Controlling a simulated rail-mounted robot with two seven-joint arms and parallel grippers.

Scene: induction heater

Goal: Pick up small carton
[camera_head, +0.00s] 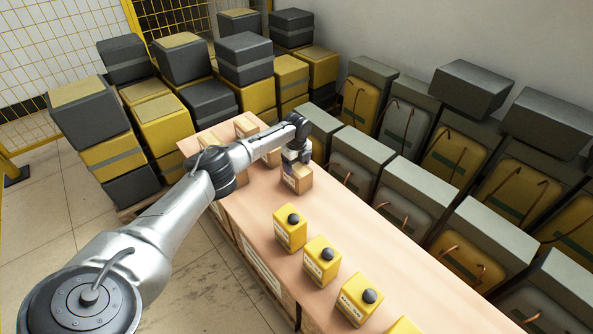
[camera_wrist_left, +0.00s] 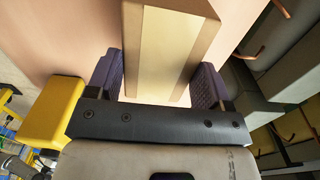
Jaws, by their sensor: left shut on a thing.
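A small brown carton (camera_head: 299,180) stands on the wooden table, past the row of yellow canisters. It also fills the upper middle of the left wrist view (camera_wrist_left: 168,45), with a pale tape strip along it. My left gripper (camera_head: 294,166) reaches over the table from the left and is shut on this carton. In the left wrist view its two dark ribbed fingers (camera_wrist_left: 157,82) sit on either side of the carton. I cannot tell whether the carton is touching the table. My right gripper is in neither view.
More cartons (camera_head: 246,125) stand at the table's far end, partly behind my arm. Several yellow canisters with black caps (camera_head: 322,262) line the near part of the table (camera_head: 400,273). Stacked black and yellow boxes (camera_head: 162,122) stand behind left; grey and yellow cases (camera_head: 408,190) line the right.

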